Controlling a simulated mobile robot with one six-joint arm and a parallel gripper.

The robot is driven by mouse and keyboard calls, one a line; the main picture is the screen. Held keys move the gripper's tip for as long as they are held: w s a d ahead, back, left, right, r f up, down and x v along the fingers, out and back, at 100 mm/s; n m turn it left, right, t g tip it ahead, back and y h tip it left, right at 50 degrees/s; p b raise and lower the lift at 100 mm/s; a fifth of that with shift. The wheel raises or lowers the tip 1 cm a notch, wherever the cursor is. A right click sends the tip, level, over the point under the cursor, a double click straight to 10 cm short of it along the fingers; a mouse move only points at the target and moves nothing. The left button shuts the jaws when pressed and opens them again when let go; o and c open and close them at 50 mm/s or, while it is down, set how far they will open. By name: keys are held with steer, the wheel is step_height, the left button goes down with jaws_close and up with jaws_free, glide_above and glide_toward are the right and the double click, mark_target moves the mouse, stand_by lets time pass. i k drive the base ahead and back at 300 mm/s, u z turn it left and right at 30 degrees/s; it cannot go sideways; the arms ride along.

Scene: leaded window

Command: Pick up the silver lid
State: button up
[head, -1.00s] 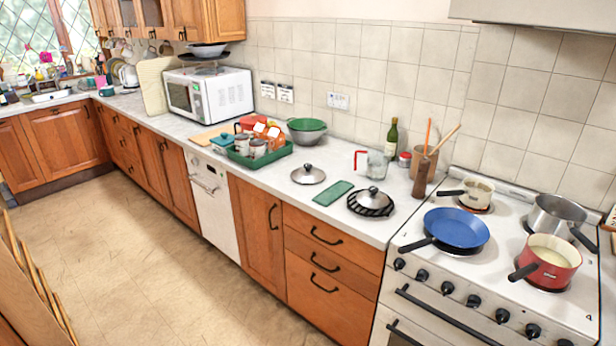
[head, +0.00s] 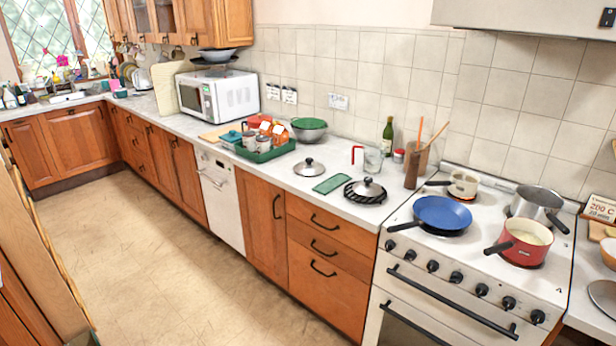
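Two silver lids with dark knobs are on the counter in the head view. One silver lid (head: 309,168) lies flat on the worktop to the right of the green tray. The other silver lid (head: 368,188) rests on a black round trivet (head: 351,194), close to the stove's left edge. A green cloth or mat (head: 333,184) lies between the two lids. Both lids are in plain sight. My gripper does not show in this view.
The stove holds a blue pan (head: 442,214), a red pot (head: 524,242), a steel pot (head: 537,203) and a small pale pan (head: 463,183). A glass jug (head: 373,160) stands behind the lids. A green tray (head: 266,152) is left. The floor (head: 170,260) is clear.

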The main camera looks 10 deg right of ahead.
mark_target(309, 167)
steer(key=k, duration=0.85)
steer(key=u, duration=0.55)
steer(key=i, duration=0.55)
steer(key=u, duration=0.7)
steer(key=i, duration=1.5)
steer(key=z, duration=0.5)
steer(key=i, duration=0.7)
steer(key=z, duration=0.45)
